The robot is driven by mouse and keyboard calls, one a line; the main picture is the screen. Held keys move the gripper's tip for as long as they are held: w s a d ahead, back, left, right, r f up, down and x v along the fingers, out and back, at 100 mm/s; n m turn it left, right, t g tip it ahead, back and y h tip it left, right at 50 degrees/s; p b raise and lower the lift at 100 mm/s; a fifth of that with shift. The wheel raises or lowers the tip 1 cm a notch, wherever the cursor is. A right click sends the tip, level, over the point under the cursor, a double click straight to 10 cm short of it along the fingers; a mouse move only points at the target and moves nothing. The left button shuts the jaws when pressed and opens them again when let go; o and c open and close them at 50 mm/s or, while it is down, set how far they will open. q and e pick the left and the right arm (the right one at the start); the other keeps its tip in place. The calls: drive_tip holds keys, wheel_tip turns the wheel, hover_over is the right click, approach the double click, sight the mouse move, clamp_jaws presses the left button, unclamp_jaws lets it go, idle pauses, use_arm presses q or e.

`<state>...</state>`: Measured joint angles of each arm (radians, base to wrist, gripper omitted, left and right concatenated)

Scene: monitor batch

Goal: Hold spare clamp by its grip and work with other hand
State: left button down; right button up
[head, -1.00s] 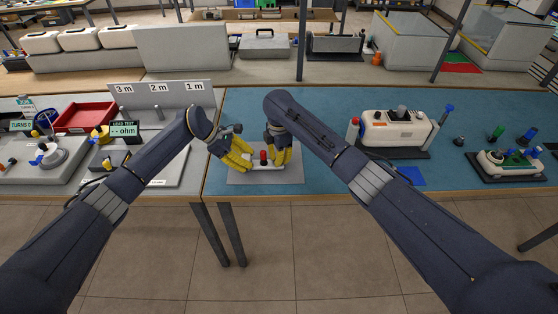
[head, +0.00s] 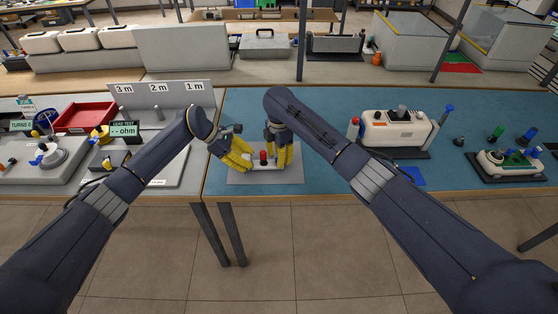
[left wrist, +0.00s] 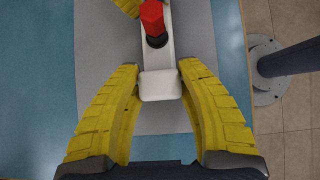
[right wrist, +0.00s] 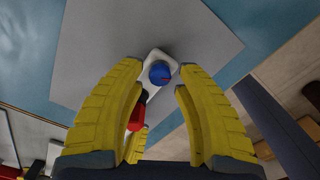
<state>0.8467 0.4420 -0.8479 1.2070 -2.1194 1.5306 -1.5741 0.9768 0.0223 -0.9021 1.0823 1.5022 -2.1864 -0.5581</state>
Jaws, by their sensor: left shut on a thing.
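The spare clamp is a small white bar (head: 264,167) with a red knob (head: 263,155), on a grey mat (head: 265,181). My left gripper (head: 249,163) is shut on its white left end, and the left wrist view shows that end (left wrist: 160,86) between the yellow fingers. My right gripper (head: 284,164) is at the clamp's other end with its fingers apart. In the right wrist view a blue knob (right wrist: 159,73) on a white end piece sits between the fingertips, with a gap beside it. In the head view my right fingers hide that knob.
A white device (head: 397,128) stands on a dark base to the right, with a blue square (head: 411,175) near the front edge. Another device (head: 511,162) is at the far right. A red tray (head: 85,117) and a meter (head: 124,130) are left. Blue table lies clear behind the mat.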

wheel_tip(320, 180, up, 11)
idle(0.4)
drive_tip(key=shift+o, duration=0.5)
drive_tip(key=f+m, duration=0.1)
drive_tip(key=m, duration=0.1)
drive_tip(key=f+m, duration=0.2)
drive_tip(key=m, duration=0.1)
drive_tip(key=s+a+f+m, duration=0.1)
drive_tip(key=f+m, duration=0.1)
drive_tip(key=shift+f+m, duration=0.1)
drive_tip(key=shift+m, duration=0.2)
drive_tip(key=m, duration=0.1)
drive_tip(key=w+m, duration=0.1)
drive_tip(key=m, duration=0.1)
drive_tip(key=shift+d, duration=0.4)
drive_tip(key=shift+d+m, duration=0.1)
drive_tip(key=shift+m, duration=0.6)
drive_tip(key=shift+f, duration=3.5)
